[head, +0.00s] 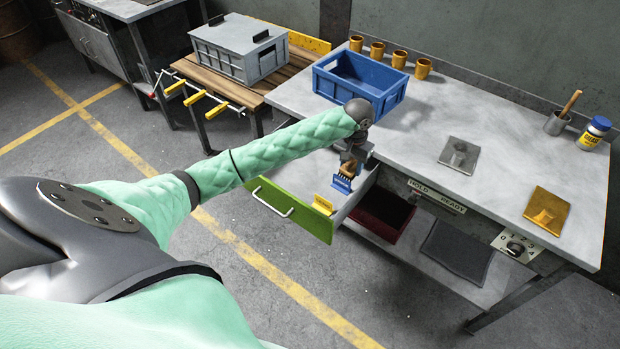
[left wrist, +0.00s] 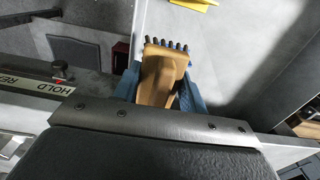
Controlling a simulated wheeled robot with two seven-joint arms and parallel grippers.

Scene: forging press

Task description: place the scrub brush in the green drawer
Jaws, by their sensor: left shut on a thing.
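The green drawer (head: 292,212) stands pulled out from under the left end of the workbench in the head view. Its green front has a pale bar handle, and a yellow tag stands at its right end. In the left wrist view the brush's tan body (left wrist: 160,78) lies between the blue fingers, bristles pointing away. The gap between bristles and drawer floor is hard to judge. My right gripper is not in view.
A blue crate (head: 360,79) and several orange cups (head: 423,68) stand on the workbench (head: 420,125). A dark red open bin (head: 380,214) lies on the shelf below, right of the drawer. A grey case (head: 238,50) sits on a wooden table at the back left.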

